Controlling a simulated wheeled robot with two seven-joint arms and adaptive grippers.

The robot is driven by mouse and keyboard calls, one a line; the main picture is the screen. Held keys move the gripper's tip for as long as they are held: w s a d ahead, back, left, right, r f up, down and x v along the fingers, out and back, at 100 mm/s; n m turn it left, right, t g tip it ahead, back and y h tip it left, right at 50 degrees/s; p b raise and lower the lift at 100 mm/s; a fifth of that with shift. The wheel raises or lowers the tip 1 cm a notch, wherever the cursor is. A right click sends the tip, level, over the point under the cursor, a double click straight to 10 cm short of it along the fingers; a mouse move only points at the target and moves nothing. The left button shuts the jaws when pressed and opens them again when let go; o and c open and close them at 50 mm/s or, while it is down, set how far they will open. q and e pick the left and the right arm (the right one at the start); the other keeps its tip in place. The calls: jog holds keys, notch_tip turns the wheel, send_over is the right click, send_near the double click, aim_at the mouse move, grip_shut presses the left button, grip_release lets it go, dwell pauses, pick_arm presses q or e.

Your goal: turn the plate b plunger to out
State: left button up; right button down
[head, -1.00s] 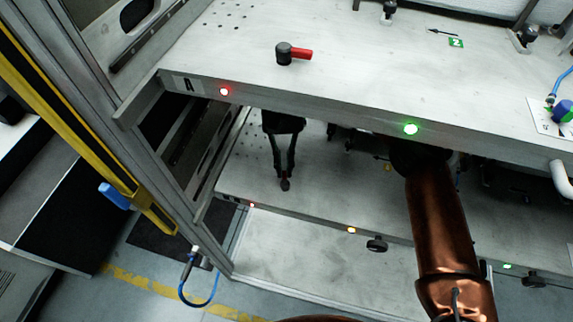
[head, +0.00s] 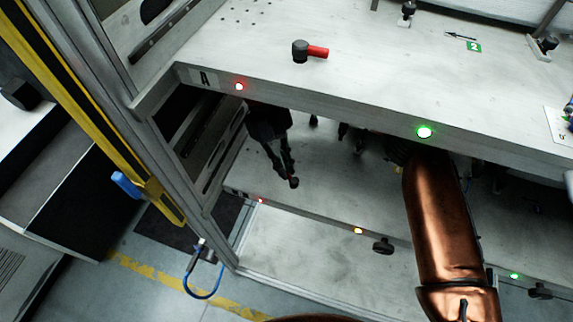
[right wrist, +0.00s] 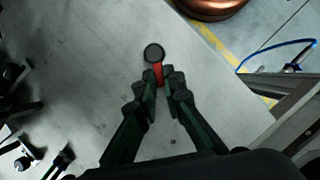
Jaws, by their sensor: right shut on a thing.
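The plate b plunger (right wrist: 154,53) shows in the right wrist view as a round black knob with a red lever (right wrist: 158,74). Its knob also shows in the head view (head: 294,182), near the front edge of plate b (head: 335,200), the lower shelf. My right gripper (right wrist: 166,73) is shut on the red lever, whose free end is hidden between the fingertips. In the head view my right gripper (head: 287,170) reaches under the upper plate, its fingers tilted down to the right. My left gripper is not in view.
The upper plate A (head: 375,85) overhangs plate b and carries a similar red-lever plunger (head: 310,51). Plate b's front edge has a red light (head: 261,200), an amber light (head: 358,230) and a black knob (head: 383,246). A grey frame post (head: 160,155) stands at left.

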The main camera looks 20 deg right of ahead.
dwell(0.3)
jog(key=c, duration=2)
grip_release()
jog(key=shift+c, duration=0.2)
